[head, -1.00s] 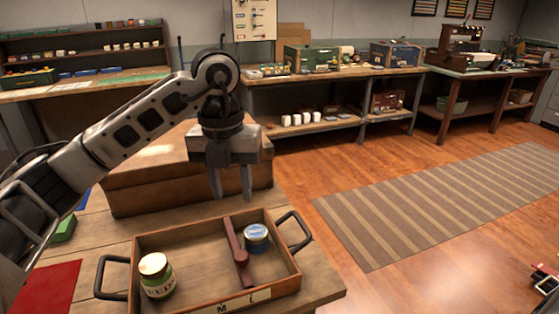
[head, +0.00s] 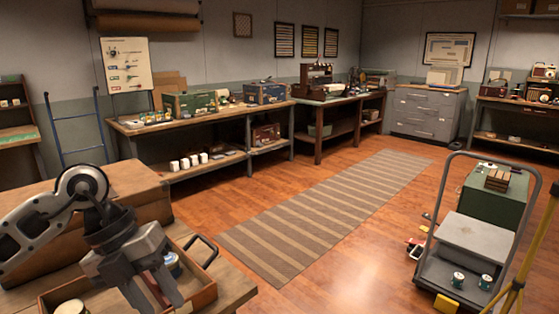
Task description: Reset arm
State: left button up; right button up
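My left gripper (head: 155,296) is at the lower left of the head view, over the wooden tray (head: 203,297). Its two fingers are apart with nothing seen between them. The tray sits on a wooden table (head: 233,283). A blue tin (head: 173,264) in the tray is partly hidden behind my gripper. The white lid of a jar (head: 72,307) shows at the bottom edge. My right gripper is not in view.
A wooden box (head: 135,184) stands behind the tray. A cart (head: 440,272) with a green crate (head: 493,195) and mugs stands at the right. A striped rug (head: 325,212) lies on open floor. Workbenches (head: 225,112) line the back wall.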

pick_arm(q)
jog(key=s+d+r+n+h, duration=0.1)
jog(key=s+d+h, duration=0.2)
jog(key=d+h, duration=0.45)
jog(key=s+d+r+n+h, duration=0.1)
jog(key=s+d+h, duration=0.1)
jog(key=d+h, duration=0.6)
jog(key=w+a+f+n+t+y, duration=0.2)
jog(key=a+f+n+t+y, duration=0.3)
jog(key=n+t, duration=0.55)
jog(key=w+a+f+n+t+y, duration=0.25)
jog(key=f+n+t+y, duration=0.45)
jog(key=n, duration=0.7)
jog(key=s+a+f+n+g+y, duration=0.2)
jog(key=s+f+g, duration=0.1)
jog(key=s+f, duration=0.3)
jog(key=s+a+f+n+g+y, duration=0.2)
jog(key=s+f, duration=0.4)
jog(key=f, duration=0.5)
jog(key=shift+s+a+n+g+y, duration=0.2)
jog(key=shift+s+n+g+y, duration=0.1)
jog(key=shift+n+g+y, duration=0.45)
jog(key=shift+r, duration=0.1)
